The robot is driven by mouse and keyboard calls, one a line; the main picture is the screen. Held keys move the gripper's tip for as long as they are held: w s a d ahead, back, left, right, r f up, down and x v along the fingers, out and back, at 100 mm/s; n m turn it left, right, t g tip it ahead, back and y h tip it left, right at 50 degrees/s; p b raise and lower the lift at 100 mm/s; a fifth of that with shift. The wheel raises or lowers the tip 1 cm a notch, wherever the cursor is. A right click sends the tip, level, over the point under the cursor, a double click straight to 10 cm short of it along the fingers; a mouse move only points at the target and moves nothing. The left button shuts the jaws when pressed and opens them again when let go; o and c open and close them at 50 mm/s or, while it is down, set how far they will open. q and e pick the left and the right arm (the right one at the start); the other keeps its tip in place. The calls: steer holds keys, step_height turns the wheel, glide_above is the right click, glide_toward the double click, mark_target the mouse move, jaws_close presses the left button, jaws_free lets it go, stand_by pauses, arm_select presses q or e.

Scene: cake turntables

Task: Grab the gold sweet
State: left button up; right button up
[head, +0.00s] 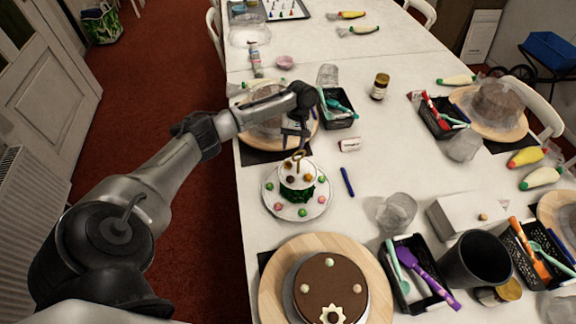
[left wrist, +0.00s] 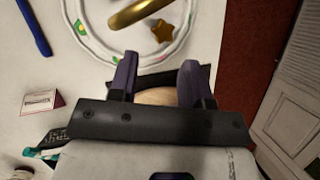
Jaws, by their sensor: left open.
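In the left wrist view a gold star sweet (left wrist: 162,30) lies beside the large gold curve of the topper (left wrist: 140,12), just beyond the fingertips. My left gripper (head: 294,143) is above the cake, pointing down. Its two dark fingers (left wrist: 158,78) are apart with nothing held between them. My right gripper is not in view.
A chocolate cake (head: 331,285) on a wooden turntable stands in front. A blue pen (head: 347,182) and a small card (head: 349,145) lie to the right. A black basket (head: 338,121) and another covered cake (head: 266,115) are behind. Bare table lies right of the pen.

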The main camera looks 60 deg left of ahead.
mark_target(289, 162)
arm_select(q)
steer(key=shift+b+x, duration=0.35)
steer(key=shift+x, duration=2.75)
steer(key=shift+s+a, duration=0.15)
steer(key=shift+f, duration=0.1)
steer(key=c, duration=0.7)
